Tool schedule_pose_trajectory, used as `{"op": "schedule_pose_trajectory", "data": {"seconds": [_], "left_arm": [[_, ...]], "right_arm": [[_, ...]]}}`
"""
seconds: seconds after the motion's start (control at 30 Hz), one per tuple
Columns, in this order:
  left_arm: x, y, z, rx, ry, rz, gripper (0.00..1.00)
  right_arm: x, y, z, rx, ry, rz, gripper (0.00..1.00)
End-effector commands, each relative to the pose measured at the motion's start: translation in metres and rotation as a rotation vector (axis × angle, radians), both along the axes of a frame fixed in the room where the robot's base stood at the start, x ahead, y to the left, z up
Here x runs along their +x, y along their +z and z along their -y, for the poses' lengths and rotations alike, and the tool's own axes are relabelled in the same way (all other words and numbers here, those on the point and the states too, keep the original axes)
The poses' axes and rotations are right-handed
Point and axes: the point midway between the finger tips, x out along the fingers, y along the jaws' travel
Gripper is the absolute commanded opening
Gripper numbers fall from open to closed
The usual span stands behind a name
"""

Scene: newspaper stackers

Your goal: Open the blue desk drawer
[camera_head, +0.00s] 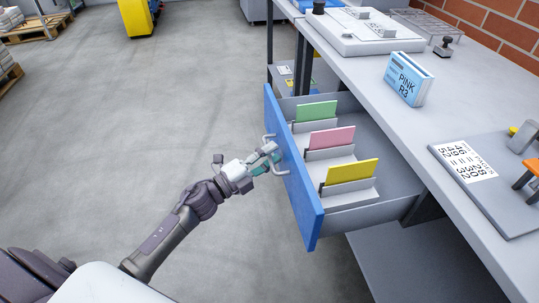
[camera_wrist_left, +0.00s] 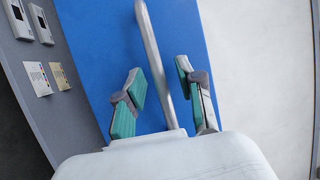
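The blue drawer front (camera_head: 300,190) stands pulled out from under the desk, so the drawer is open and its grey inside shows. A light grey bar handle (camera_head: 269,138) is on the front. My left gripper (camera_head: 268,157) is at this handle. In the left wrist view the handle (camera_wrist_left: 151,45) runs between the two green-padded fingers (camera_wrist_left: 160,78), which stand apart with gaps to the bar. The blue front also shows there (camera_wrist_left: 95,50). My right gripper is in neither view.
Green (camera_head: 316,111), pink (camera_head: 332,137) and yellow (camera_head: 352,170) cards stand in the drawer. The desk top (camera_head: 430,120) carries a blue PINK R3 box (camera_head: 408,80) and a number board (camera_head: 480,180). The floor (camera_head: 130,120) left of the drawer is clear.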

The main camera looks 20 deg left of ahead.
Motion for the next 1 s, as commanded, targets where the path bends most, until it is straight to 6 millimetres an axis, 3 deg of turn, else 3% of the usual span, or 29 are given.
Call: {"op": "schedule_pose_trajectory", "data": {"seconds": [0.27,0.7,1.0], "left_arm": [[-0.008,-0.002,-0.005,0.0,0.001,-0.002,0.37],[-0.081,-0.018,-0.049,0.001,0.002,-0.003,0.37],[-0.101,-0.021,-0.061,0.0,0.0,0.0,0.37]], "right_arm": [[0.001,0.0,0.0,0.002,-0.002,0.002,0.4],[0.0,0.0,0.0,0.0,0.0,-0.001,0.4],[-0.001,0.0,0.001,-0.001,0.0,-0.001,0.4]]}}
